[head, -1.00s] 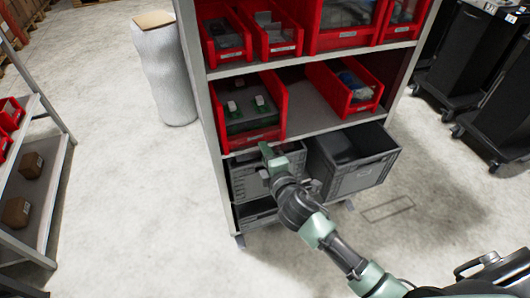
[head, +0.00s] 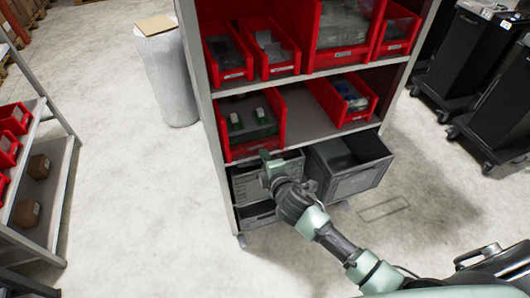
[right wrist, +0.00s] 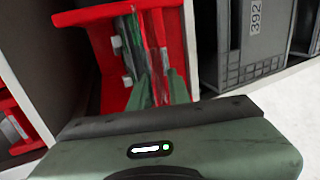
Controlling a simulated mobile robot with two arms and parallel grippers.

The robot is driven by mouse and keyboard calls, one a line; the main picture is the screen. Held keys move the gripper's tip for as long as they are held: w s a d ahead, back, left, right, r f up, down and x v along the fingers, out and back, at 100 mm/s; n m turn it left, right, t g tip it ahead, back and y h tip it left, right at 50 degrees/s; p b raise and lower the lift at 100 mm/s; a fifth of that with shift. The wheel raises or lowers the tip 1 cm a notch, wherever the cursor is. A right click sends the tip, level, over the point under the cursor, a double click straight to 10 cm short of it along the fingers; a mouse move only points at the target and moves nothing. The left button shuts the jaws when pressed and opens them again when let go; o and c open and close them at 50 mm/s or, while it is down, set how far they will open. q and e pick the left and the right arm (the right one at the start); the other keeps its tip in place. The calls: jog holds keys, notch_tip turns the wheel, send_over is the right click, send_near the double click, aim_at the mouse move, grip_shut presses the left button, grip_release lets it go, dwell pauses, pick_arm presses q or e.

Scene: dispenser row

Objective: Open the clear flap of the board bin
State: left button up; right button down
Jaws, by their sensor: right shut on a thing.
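The board bin (head: 226,140) is a red bin on the middle shelf, at its left, with green boards (head: 252,122) in it. In the right wrist view the bin (right wrist: 90,16) and the boards (right wrist: 128,50) lie just past my fingers. My right gripper (head: 266,157) is at the bin's front lower edge. In the right wrist view its green fingers (right wrist: 160,88) are close together, shut on a thin part at the bin's front, which looks like the clear flap. The flap itself is hard to make out and partly hidden by the fingers. My left gripper is not in view.
Another red bin (head: 345,97) stands right on the same shelf, and more red bins fill the shelf above. Grey crates (head: 350,178) sit below; the right one juts out. Black carts (head: 470,70) stand at right, a side rack (head: 58,190) at left. Open floor lies in front.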

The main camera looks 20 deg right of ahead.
jog(key=shift+r, duration=0.15)
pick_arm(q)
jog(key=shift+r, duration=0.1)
pick_arm(e)
jog(key=shift+r, duration=0.1)
jog(key=shift+w+r, duration=0.1)
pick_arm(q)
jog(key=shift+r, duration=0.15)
pick_arm(e)
jog(key=shift+w+r, duration=0.1)
jog(key=shift+r, duration=0.1)
jog(key=shift+r, duration=0.1)
dwell(0.4)
jog(key=c, duration=1.4)
grip_release()
